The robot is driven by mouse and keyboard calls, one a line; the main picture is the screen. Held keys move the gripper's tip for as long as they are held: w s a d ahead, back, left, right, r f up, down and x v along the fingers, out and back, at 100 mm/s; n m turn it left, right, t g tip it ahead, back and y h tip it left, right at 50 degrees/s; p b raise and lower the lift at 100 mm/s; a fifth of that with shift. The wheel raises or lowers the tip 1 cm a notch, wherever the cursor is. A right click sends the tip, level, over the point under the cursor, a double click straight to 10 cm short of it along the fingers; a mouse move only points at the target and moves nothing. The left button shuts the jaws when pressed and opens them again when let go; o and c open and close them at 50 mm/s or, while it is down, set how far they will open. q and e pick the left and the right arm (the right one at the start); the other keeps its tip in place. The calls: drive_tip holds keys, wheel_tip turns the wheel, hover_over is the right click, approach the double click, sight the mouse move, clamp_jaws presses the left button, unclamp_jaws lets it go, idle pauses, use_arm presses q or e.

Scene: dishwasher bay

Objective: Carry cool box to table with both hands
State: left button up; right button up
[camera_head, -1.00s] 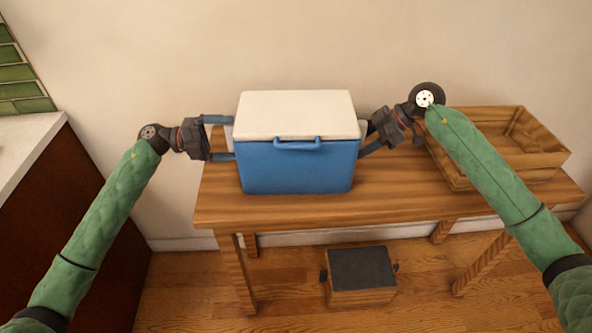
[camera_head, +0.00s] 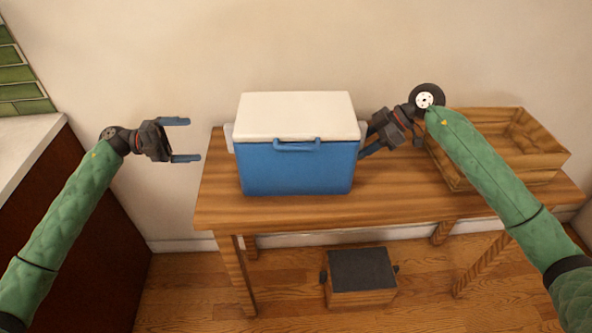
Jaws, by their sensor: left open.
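The cool box (camera_head: 297,167) has a blue body and a white lid, with a blue latch at the front and pale handles on its sides. It stands upright on the left part of the wooden table (camera_head: 300,210). My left gripper (camera_head: 187,140) is open and empty, to the left of the box and clearly apart from it. My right gripper (camera_head: 366,142) is at the right side of the box, close to the side handle. The box's edge partly hides its fingertips, so I cannot tell whether it grips the handle.
A wooden crate (camera_head: 452,172) stands on the table's right part, behind my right arm. A small wooden box with a dark top (camera_head: 362,270) is on the floor under the table. A counter with a pale top (camera_head: 25,145) is at the left.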

drive_tip(key=v, duration=1.2)
drive_tip(key=shift+f, duration=0.1)
idle(0.4)
